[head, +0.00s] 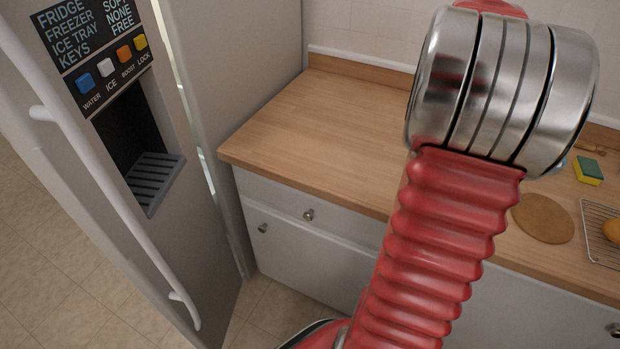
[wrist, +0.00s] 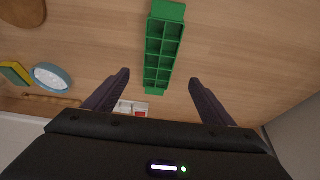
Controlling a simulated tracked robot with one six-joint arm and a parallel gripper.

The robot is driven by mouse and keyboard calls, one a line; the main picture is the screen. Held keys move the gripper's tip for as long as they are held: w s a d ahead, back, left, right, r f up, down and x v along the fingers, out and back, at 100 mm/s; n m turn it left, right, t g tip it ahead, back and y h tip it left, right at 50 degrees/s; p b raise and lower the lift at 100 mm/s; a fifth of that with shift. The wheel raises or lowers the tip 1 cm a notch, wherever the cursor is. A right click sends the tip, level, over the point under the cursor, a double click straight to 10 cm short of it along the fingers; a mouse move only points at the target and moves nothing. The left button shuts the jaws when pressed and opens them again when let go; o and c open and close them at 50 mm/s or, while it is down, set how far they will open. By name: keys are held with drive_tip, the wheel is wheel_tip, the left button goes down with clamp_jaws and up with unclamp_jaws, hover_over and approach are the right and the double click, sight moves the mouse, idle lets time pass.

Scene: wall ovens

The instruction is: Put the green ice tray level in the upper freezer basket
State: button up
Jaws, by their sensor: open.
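The green ice tray (wrist: 163,47) lies on the wooden counter in the wrist view, its two rows of square compartments facing up and looking empty. It runs lengthwise away from my gripper (wrist: 157,82). My gripper is open, with one dark finger on each side of the tray's near end. The fingers do not appear to touch the tray. In the head view my arm blocks part of the counter, and neither the tray nor my fingers show there. The freezer basket is in neither view.
The fridge (head: 178,240) with its long door handle and dispenser stands left of the wooden counter (head: 310,125). A round board (head: 542,219), a sponge (head: 588,170) and a wire rack (head: 602,238) are at the right. A blue-rimmed round item (wrist: 52,78) lies left of my gripper.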

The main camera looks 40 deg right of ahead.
drive_tip(key=w+a+r+n+t, duration=0.1)
drive_tip(key=w+a+r+n, duration=0.1)
drive_tip(key=a, duration=0.7)
drive_tip(key=w+a+r+n+y, duration=0.1)
drive_tip(key=w+a+n, duration=0.15)
drive_tip(key=a, duration=0.65)
drive_tip(key=w+a+r+n+t, duration=0.1)
drive_tip(key=w+a+r, duration=0.15)
drive_tip(key=a, duration=0.65)
drive_tip(key=s+a+f+n+y, duration=0.1)
drive_tip(key=s+a, duration=0.4)
drive_tip(key=a, duration=0.8)
drive_tip(key=s+a+f+n+t+y, duration=0.1)
drive_tip(key=s+a+n, duration=0.4)
drive_tip(key=a, duration=0.7)
wheel_tip(320, 180, down, 2)
drive_tip(key=shift+a+f+n+t+y, duration=0.15)
drive_tip(key=shift+a+n+t+y, duration=0.2)
drive_tip(key=shift+n+y, duration=0.2)
drive_tip(key=shift+o, duration=0.3)
drive_tip(key=shift+s, duration=0.1)
